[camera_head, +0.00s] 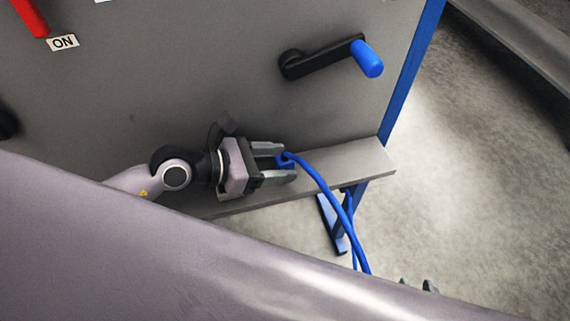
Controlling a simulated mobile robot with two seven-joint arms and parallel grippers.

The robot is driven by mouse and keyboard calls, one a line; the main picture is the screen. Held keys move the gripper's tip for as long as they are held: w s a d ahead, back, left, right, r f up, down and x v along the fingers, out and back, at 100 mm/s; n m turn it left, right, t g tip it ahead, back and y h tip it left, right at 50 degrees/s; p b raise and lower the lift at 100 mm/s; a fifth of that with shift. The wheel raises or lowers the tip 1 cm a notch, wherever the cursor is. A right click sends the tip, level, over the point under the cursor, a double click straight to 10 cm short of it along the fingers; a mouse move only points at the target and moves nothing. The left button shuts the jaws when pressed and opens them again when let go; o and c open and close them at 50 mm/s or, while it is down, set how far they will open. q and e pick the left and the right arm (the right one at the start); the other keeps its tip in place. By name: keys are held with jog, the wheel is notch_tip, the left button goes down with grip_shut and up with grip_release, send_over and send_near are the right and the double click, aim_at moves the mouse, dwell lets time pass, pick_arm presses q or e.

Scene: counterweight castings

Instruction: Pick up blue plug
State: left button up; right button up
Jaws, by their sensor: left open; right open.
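The blue plug (286,164) is at the shelf below the grey panel, with a blue cable running from it to the right and down. My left gripper (290,162) comes in from the left, its fingers open on either side of the plug. I cannot tell whether the fingers touch it. Part of the plug is hidden by the fingers. Two dark tips, apparently of my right gripper (416,285), show above my large arm link at the bottom right. They stand apart with nothing visible between them; the rest is hidden.
A narrow grey shelf (350,168) runs along the panel (200,80). A black crank with a blue handle (367,59) sticks out above it. A red lever (30,17) with an ON label (62,43) is at the upper left. The blue cable (325,192) hangs past the shelf edge. Concrete floor lies open to the right.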

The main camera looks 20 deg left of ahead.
aim_at(293, 160)
pick_arm(q)
jog(key=shift+x, duration=1.85)
jog(key=shift+d+r, duration=0.1)
jog(key=shift+r, duration=0.1)
jog(key=shift+c, duration=0.3)
jog(key=c, duration=1)
jog(key=shift+w+r, duration=0.1)
